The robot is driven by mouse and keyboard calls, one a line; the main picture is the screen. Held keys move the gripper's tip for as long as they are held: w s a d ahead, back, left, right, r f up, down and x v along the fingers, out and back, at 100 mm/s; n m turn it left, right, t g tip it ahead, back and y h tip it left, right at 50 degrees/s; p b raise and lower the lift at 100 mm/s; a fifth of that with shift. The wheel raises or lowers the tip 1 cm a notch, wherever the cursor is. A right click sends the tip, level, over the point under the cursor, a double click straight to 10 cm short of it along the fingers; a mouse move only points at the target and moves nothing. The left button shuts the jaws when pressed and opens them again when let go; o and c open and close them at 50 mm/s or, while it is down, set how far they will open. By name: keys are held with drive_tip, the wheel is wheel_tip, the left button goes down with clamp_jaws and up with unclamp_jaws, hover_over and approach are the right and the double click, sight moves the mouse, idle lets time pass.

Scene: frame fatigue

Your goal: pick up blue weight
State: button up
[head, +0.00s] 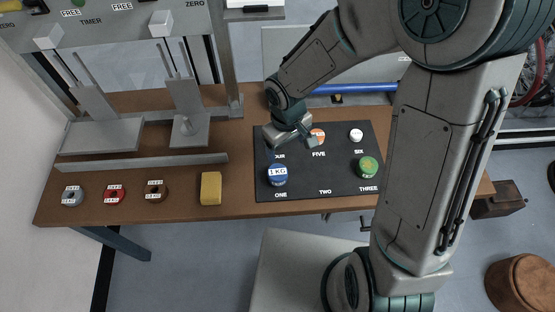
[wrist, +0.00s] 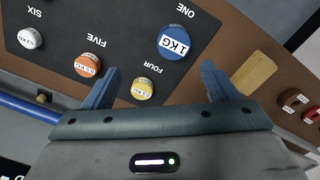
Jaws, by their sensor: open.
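The blue weight (head: 278,174), marked 1 KG, stands on the black mat (head: 300,190) at the spot labelled ONE. In the wrist view the blue weight (wrist: 173,42) is at the top centre, beyond the fingertips. My gripper (head: 296,146) is above the mat's far left part, behind the blue weight and apart from it. In the wrist view my gripper (wrist: 160,82) shows two blue fingers spread wide with nothing held. A yellow-topped weight (wrist: 142,89) at FOUR lies in view between the fingers; my gripper hides it in the head view.
An orange weight (head: 318,136), a white weight (head: 356,135) and a green weight (head: 368,167) stand on the mat. A yellow block (head: 210,188) and grey, red and brown ring weights (head: 115,193) lie left on the wooden table (head: 240,208). A blue bar (head: 350,88) runs behind.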

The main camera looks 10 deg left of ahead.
sight(277, 171)
drive_tip(key=shift+n, duration=0.3)
drive_tip(key=f, duration=0.3)
drive_tip(key=a+f, duration=0.1)
drive_tip(key=f, duration=0.2)
drive_tip(key=a+f, duration=0.1)
drive_tip(key=f, duration=0.2)
drive_tip(key=shift+s, duration=0.35)
drive_tip(key=shift+a+f+p, duration=0.2)
drive_tip(key=shift+f+p, duration=0.25)
drive_tip(key=shift+f, duration=2.25)
drive_tip(key=shift+c, duration=0.3)
drive_tip(key=c, duration=1.5)
drive_tip(key=shift+w+r, duration=0.1)
clamp_jaws()
